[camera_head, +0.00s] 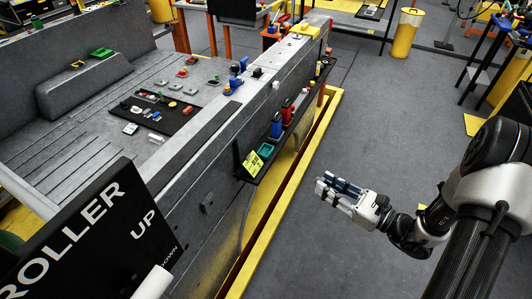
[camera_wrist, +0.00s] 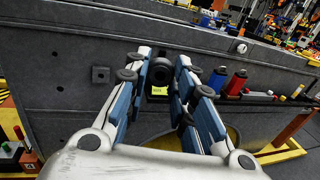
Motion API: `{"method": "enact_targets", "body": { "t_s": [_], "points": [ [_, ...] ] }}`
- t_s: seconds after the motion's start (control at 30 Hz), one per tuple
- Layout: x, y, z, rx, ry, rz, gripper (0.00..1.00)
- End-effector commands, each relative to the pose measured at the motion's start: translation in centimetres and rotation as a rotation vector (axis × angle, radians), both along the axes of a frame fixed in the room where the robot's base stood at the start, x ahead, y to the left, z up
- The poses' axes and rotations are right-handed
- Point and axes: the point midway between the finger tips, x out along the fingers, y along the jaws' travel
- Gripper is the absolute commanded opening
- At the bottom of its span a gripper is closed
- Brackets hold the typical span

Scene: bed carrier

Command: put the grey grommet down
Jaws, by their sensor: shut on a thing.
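My gripper (camera_head: 327,188) is out over the floor, to the right of the bed carrier's side. In the wrist view its blue-padded fingers (camera_wrist: 160,78) are shut on a small, dark, round thing, which I take to be the grey grommet (camera_wrist: 160,72). The grommet is held at the fingertips, clear of any surface. In the head view I cannot make it out between the fingers.
A dark mat (camera_head: 167,122) with small parts lies on the bed. A yellow-edged rail (camera_head: 262,235) runs below.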

Motion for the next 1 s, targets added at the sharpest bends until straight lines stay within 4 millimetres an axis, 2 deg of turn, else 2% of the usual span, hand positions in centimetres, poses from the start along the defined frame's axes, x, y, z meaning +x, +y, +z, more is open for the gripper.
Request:
{"method": "enact_targets", "body": {
  "t_s": [0.37,0.53,0.73,1.0],
  "points": [
    [0.07,0.30,0.17,0.002,0.003,-0.028,0.00],
    [0.41,0.90,0.59,0.004,0.006,-0.180,0.00],
    [0.21,0.52,0.20,0.001,0.007,-0.372,0.00],
    [-0.02,-0.04,-0.02,-0.001,0.000,-0.454,0.00]
  ]
}}
